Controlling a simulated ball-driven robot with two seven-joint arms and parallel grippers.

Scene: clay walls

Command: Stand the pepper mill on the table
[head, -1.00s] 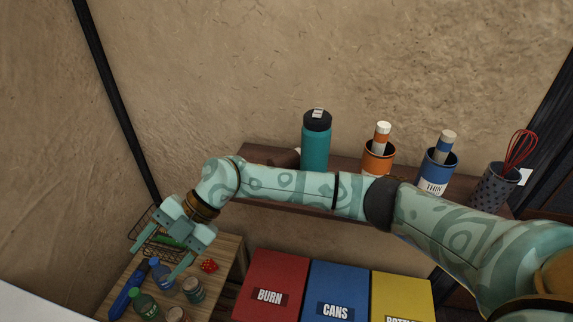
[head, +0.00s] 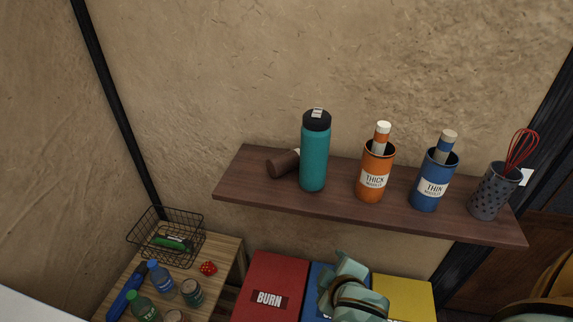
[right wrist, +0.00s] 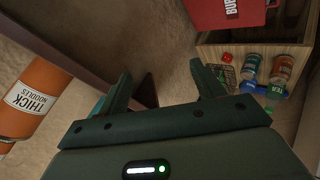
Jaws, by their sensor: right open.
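The pepper mill (head: 283,164) looks like the dark brown piece lying on its side on the wall shelf, left of the teal bottle, which hides part of its right end. The wooden table (head: 228,251) is at the lower left, below the shelf, with several things on it. The table also shows at the upper right of the right wrist view (right wrist: 262,50). My right gripper (right wrist: 163,82) is open and empty, away from the pepper mill; in the head view my right arm shows in front of the bins. My left gripper is not in view.
The shelf (head: 340,207) also holds a teal bottle (head: 315,155), an orange container (head: 374,182), a blue one (head: 431,187) and a utensil holder (head: 488,195). A wire basket (head: 155,222), bottles and jars crowd the table. Red (head: 268,280), blue and yellow bins stand below the shelf.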

